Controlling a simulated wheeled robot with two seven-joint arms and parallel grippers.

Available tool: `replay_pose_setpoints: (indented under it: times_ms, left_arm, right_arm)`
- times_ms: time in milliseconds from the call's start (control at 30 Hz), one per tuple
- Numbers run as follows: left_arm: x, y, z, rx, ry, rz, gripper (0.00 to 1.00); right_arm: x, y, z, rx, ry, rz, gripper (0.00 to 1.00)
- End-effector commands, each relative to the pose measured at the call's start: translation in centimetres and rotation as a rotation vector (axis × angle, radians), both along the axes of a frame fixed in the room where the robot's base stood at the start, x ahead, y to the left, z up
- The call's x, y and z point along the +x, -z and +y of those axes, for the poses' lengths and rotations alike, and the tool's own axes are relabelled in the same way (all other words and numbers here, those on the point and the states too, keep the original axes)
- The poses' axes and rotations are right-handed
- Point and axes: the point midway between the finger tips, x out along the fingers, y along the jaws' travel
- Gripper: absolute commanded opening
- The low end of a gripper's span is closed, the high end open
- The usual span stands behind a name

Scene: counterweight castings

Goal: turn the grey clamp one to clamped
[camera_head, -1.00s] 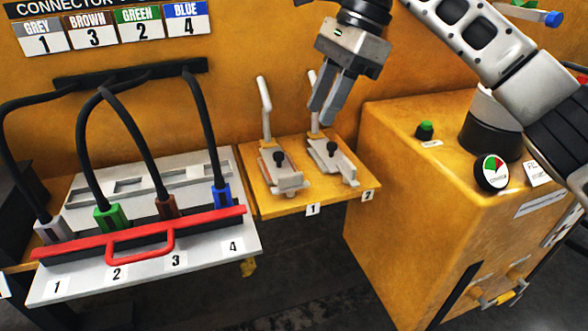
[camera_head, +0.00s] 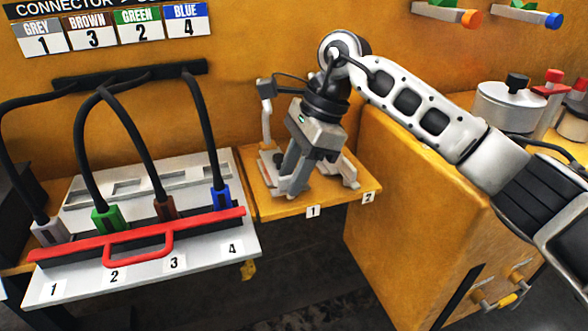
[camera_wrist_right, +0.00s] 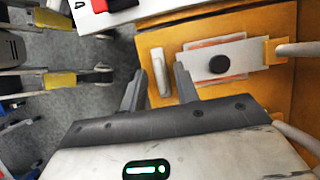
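Clamp one, at the label 1 in the head view, has a pale upright handle (camera_head: 266,122) at the back of its yellow board (camera_head: 335,205). In the right wrist view its metal body (camera_wrist_right: 238,58) with a black knob lies right of the fingers, and the handle points to the right edge. My right gripper (camera_head: 288,187) points down in front of clamp one, hiding part of it. In the wrist view the right gripper (camera_wrist_right: 160,75) is open, with a pale bar (camera_wrist_right: 158,72) between its fingers. I cannot tell whether they touch it. My left gripper is not in view.
Clamp two (camera_head: 348,175) stands close on the right, partly hidden by my right arm. Left is the connector panel (camera_head: 150,275) with a red bar (camera_head: 138,245) and several cables. A yellow cabinet (camera_head: 415,210) stands right of the board. Open floor lies in front.

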Motion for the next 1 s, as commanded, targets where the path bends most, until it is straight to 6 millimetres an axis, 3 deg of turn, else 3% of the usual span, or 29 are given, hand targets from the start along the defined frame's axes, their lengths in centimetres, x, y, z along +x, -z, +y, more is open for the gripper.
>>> replay_pose_setpoints:
  times_ms: [33,133,567,1000]
  left_arm:
    - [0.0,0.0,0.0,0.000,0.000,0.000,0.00]
    - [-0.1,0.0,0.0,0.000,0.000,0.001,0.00]
    - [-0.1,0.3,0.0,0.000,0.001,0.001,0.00]
    - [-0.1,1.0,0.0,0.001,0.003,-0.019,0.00]
  right_arm:
    - [0.0,0.0,0.0,0.000,0.000,0.000,0.28]
    - [0.0,0.0,0.0,0.000,0.000,0.000,0.00]
    - [0.0,0.0,0.0,0.001,0.043,-0.002,0.00]
    - [-0.1,0.1,-0.1,0.002,0.364,-0.006,0.00]
